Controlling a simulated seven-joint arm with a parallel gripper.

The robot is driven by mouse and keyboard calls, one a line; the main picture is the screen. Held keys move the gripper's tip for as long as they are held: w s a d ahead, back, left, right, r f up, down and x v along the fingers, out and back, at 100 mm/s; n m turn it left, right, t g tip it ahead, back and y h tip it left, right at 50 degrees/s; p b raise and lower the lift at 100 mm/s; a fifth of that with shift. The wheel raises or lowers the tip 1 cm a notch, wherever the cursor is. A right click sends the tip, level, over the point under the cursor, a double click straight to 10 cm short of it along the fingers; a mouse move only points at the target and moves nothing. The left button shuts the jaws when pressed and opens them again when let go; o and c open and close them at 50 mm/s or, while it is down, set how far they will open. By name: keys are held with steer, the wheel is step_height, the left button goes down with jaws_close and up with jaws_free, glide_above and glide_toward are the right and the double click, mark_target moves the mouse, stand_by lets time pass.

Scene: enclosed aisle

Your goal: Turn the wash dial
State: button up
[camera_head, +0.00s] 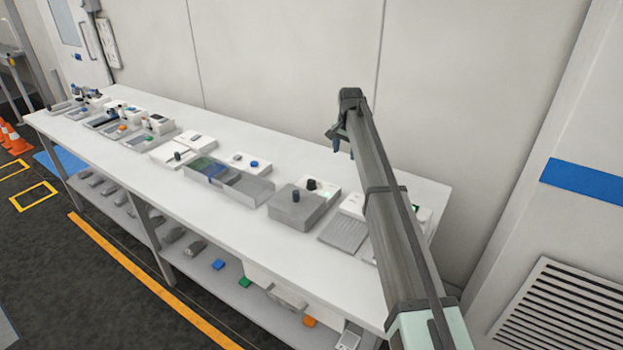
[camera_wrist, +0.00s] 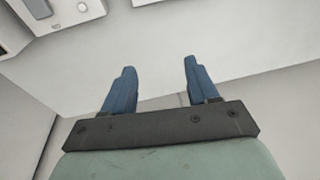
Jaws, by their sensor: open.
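No label marks the wash dial, so I cannot tell which knob it is. On the bench, a grey box (camera_head: 297,207) has a small dark knob (camera_head: 296,195), and a dark round knob (camera_head: 311,184) sits on a white unit just behind it. A white unit farther left bears a blue knob (camera_head: 254,163). My gripper (camera_head: 340,147) is raised above the back of the bench, apart from these. In the wrist view my gripper (camera_wrist: 160,66) has its blue fingers spread with nothing between them.
The long white bench (camera_head: 232,217) runs along a pale wall, with several trays and devices on top. A lower shelf holds small coloured blocks, including a blue one (camera_head: 218,264). Orange cones (camera_head: 14,138) stand at the far left. The bench's front strip is clear.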

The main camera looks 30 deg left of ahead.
steer(key=n+g+h, duration=0.1)
steer(key=g, duration=0.1)
glide_toward(312, 181)
steer(key=f, duration=0.8)
steer(key=shift+a+f, duration=0.25)
steer(key=shift+f, duration=0.1)
steer(key=shift+c, duration=0.2)
steer(key=c, duration=1)
steer(key=shift+n, duration=0.3)
steer(key=shift+n, duration=0.3)
steer(key=n, duration=0.5)
steer(key=shift+n, duration=0.3)
steer(key=n, duration=0.5)
steer(key=shift+n, duration=0.3)
